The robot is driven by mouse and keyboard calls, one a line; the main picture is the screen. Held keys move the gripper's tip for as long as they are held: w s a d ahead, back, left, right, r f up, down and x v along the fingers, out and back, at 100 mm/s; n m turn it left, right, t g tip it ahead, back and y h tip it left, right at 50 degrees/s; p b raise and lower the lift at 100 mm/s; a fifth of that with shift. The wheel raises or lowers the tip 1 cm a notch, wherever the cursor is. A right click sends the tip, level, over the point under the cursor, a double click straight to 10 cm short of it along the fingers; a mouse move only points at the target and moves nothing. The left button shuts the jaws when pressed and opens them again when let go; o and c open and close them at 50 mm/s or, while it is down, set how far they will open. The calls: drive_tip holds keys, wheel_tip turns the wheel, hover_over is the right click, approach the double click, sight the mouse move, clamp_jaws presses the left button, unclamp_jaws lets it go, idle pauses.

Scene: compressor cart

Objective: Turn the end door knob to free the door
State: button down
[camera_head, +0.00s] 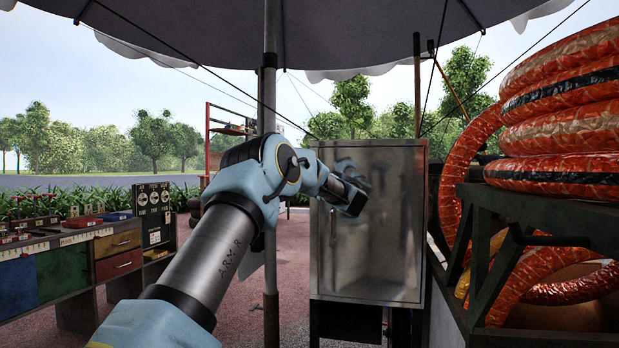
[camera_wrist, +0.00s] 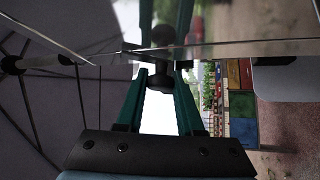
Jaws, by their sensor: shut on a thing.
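The grey metal cabinet door (camera_head: 375,255) is closed and faces me. A dark knob (camera_wrist: 160,78) sits between the two green fingers of my gripper in the wrist view, close to the shiny door surface (camera_wrist: 235,48). My gripper (camera_wrist: 161,72) is shut on this knob. In the head view my gripper (camera_head: 354,198) is at the upper middle of the door and hides the knob. How far the knob is turned cannot be told.
A slim vertical handle (camera_head: 333,228) is on the door's left side. A pole (camera_head: 270,120) stands left of the cabinet, behind my arm. Orange hose coils (camera_head: 560,90) on a dark rack are close at the right. A workbench (camera_head: 118,250) stands at the left.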

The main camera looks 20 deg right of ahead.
drive_tip(key=n+g+p, duration=0.3)
drive_tip(key=shift+r+h, duration=0.15)
drive_tip(key=shift+h, duration=0.15)
drive_tip(key=shift+f+n+g+h+p, duration=0.25)
drive_tip(key=shift+n+g+h+p, duration=0.15)
drive_tip(key=shift+n+g+p, duration=0.65)
drive_tip(key=c, duration=0.5)
unclamp_jaws()
drive_tip(key=shift+c, duration=0.2)
drive_tip(key=v, duration=1)
drive_tip(key=shift+s+b, duration=0.4)
